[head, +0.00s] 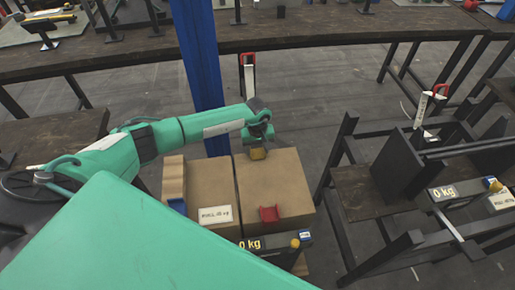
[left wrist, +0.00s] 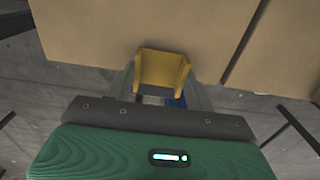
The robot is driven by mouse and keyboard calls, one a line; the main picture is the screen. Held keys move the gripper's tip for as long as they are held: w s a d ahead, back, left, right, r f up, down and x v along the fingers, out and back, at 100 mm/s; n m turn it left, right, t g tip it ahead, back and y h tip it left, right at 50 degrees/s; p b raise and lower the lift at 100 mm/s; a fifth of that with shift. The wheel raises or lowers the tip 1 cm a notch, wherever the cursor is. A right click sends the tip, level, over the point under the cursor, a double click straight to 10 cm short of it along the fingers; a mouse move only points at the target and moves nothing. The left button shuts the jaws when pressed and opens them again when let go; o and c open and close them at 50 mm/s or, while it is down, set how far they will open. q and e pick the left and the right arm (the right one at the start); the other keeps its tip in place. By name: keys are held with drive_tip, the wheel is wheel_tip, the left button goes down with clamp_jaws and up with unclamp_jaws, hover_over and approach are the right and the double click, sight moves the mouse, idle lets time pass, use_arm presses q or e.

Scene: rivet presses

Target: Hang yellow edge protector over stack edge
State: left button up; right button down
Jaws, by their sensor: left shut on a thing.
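The yellow edge protector (left wrist: 162,70) is held between the fingers of my left gripper (left wrist: 165,98) in the left wrist view. In the head view the protector (head: 257,154) shows as a small yellow piece at the far edge of the right cardboard box (head: 275,190), under my left gripper (head: 259,140). The stack's boxes fill the upper part of the left wrist view. Whether the protector touches the box edge I cannot tell. My right gripper is not in view.
A blue post (head: 198,60) rises behind the stack. A dark rack (head: 400,190) stands right.

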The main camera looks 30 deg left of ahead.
use_arm(q)
drive_tip(key=shift+s, duration=0.1)
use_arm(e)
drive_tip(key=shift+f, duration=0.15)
use_arm(q)
drive_tip(key=o, duration=1.1)
drive_tip(key=shift+c, duration=0.2)
drive_tip(key=shift+r, duration=0.7)
wheel_tip(320, 180, up, 12)
drive_tip(key=b, duration=0.1)
drive_tip(key=shift+r, duration=0.15)
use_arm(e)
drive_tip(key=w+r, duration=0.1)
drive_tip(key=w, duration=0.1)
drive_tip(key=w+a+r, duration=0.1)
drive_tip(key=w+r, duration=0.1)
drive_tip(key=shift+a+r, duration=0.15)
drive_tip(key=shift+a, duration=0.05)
